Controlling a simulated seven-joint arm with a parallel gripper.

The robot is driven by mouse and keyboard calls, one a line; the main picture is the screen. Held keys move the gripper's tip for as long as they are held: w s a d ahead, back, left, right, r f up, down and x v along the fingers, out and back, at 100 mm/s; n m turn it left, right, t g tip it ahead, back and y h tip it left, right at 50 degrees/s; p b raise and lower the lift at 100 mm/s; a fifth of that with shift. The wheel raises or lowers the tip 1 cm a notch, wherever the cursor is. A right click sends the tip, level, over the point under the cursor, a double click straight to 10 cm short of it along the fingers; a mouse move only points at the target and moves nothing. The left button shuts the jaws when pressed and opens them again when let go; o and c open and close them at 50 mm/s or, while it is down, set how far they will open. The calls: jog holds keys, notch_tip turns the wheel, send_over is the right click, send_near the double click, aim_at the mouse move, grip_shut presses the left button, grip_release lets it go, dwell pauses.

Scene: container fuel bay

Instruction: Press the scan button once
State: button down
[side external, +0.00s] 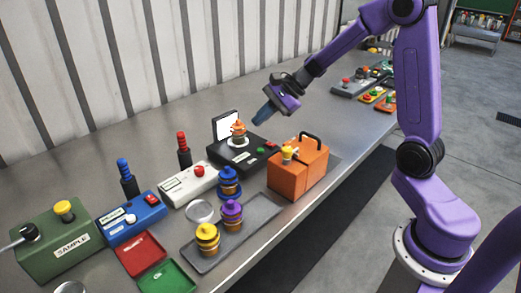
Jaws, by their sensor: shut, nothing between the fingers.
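A black device (222,157) with a raised white screen (228,124) stands mid-bench. On its top are a green button (260,150) and a smaller red button (271,146); I cannot read which is labelled scan. An orange-topped jar (239,130) stands upright on the device's white round plate (239,142). My gripper (258,121) is shut and empty, its blue fingertips pointing down and left. In the picture it is above and right of the jar, apart from the buttons.
An orange case (297,173) with a black handle stands right of the device. A grey tray (258,225) with capped jars lies in front. White (189,184), blue (134,220) and green SAMPLE boxes (60,240) stand left. More button boxes (352,85) sit at the far end.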

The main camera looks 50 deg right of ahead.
aim_at(260, 151)
jog(key=w+d+m, duration=0.1)
jog(key=w+d+m+t, duration=0.1)
jog(key=d, duration=0.1)
jog(key=shift+h, duration=0.3)
jog(key=shift+f, duration=0.15)
jog(key=shift+s+f, duration=0.1)
jog(key=shift+f, duration=4.25)
jog(key=shift+f, duration=0.15)
jog(key=shift+f, duration=0.25)
jog(key=shift+f, duration=0.15)
